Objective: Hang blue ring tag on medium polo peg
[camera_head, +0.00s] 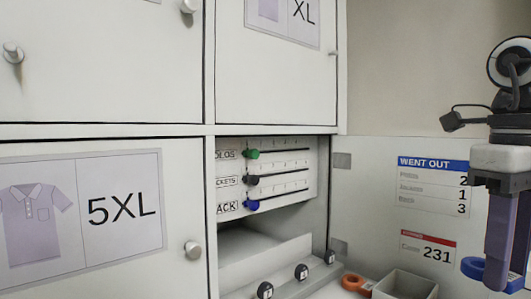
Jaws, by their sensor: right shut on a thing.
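My right gripper (504,262) is at the far right edge, pointing down, shut on a blue ring tag (473,269). The ring's left part shows beside the fingers; the rest is hidden by them or cut off. Three black round-ended pegs with white marks stand in a row at the bottom of the open compartment: front (265,290), middle (301,272) and rear (329,257). Their marks are too small to read, so I cannot tell which is the medium polo peg. The gripper is well to the right of them. My left gripper is not in view.
A slider board (285,165) with green, black and blue knobs hangs in the compartment. An orange ring (353,282) lies by a grey bin (405,286). An open door panel (375,200) carries a "WENT OUT" notice (433,185). Closed doors, one marked 5XL (122,240), fill the left.

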